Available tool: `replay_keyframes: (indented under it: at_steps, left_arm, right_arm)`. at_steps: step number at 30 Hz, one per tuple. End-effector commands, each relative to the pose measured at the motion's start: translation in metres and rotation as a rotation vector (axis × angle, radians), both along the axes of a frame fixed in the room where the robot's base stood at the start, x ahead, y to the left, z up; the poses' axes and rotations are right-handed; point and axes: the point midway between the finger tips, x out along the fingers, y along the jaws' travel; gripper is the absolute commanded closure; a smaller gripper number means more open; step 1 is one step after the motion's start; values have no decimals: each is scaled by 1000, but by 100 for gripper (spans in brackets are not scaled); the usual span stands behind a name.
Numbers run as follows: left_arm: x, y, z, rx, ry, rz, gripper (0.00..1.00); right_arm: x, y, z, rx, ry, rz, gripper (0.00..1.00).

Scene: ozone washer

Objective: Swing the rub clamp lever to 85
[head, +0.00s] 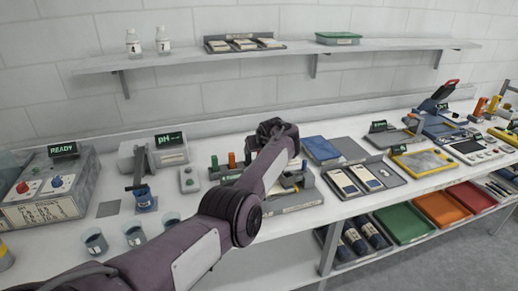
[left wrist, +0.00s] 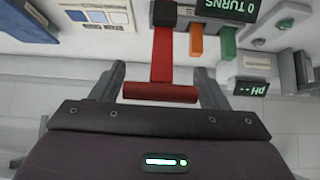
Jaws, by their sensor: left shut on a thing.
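A red lever (left wrist: 162,55) with a crosswise red bar handle (left wrist: 160,93) shows in the left wrist view. It comes from a dark block beside a display reading "0 TURNS" (left wrist: 228,6), seen upside down. In the head view my left gripper (head: 274,130) is over the grey clamp station (head: 292,204) at mid-bench. My arm hides the lever and much of the station there. No angle reading is legible. My right gripper is not in view.
Orange (left wrist: 197,40) and green (left wrist: 228,42) posts stand close beside the lever. A grey tray with white-labelled plates (head: 363,179) lies right of the station. A wall shelf (head: 280,52) runs above.

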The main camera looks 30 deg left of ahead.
Motion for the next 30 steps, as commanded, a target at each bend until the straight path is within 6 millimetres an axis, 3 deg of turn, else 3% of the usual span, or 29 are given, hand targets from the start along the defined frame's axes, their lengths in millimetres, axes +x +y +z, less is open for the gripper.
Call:
replay_keyframes:
  at_steps: [15, 16, 18, 21, 30]
  left_arm:
    - [-3, 1, -8, -3, 13, 2, 72]
    - [-3, 1, -8, -3, 13, 2, 30]
    - [-3, 1, -7, -3, 13, 2, 21]
    - [-2, 0, -5, -2, 10, 1, 10]
    - [-1, -1, -2, -2, 4, 1, 10]
  right_arm:
    - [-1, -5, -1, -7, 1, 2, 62]
    - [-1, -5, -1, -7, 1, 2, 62]
    - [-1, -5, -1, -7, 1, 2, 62]
    - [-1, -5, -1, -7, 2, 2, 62]
    - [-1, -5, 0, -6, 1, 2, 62]
